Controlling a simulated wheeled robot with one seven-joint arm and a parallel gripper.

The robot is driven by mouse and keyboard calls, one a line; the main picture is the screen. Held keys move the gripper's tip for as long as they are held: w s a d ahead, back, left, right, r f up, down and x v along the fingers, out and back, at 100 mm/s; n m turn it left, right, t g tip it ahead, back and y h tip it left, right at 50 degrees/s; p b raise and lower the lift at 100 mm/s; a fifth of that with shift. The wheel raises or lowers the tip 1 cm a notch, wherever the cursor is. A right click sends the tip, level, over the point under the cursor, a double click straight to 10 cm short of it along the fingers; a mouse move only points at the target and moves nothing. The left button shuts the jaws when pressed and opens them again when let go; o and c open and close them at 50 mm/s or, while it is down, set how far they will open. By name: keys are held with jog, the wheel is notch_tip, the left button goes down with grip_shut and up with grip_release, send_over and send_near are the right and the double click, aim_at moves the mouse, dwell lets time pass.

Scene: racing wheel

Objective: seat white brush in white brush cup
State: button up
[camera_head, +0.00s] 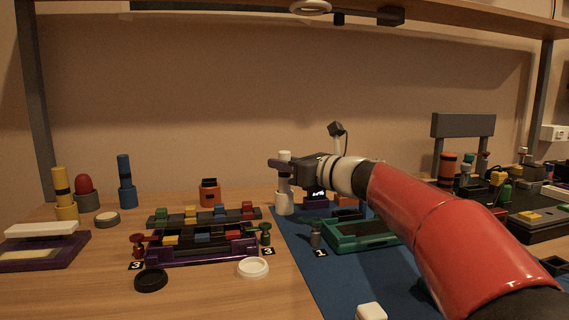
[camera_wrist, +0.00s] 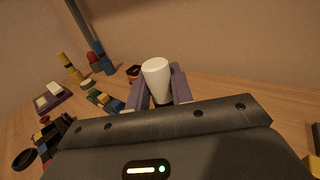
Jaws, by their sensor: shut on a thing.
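The white brush cup (camera_head: 285,204) is directly under the brush, near the blue mat's edge. The brush's lower end meets the cup's mouth; I cannot tell how deep it sits. In the wrist view the white top of the brush (camera_wrist: 157,72) sticks up between the two purple fingers, and the cup is hidden.
The yellow brush (camera_head: 62,185) and the blue brush (camera_head: 125,172) stand in cups at left. A purple tray (camera_head: 200,256) and a green tray (camera_head: 345,245) lie in front. A white lid (camera_head: 253,267) and a black lid (camera_head: 151,279) lie on bare wood. A shelf (camera_head: 220,16) spans above.

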jog(key=shift+f+b, duration=0.3)
jog(key=shift+f, duration=0.2)
jog(key=o, duration=1)
jog(key=shift+o, duration=0.2)
jog(key=v, duration=0.7)
jog(key=shift+s+d, duration=0.25)
jog(key=shift+d, duration=0.1)
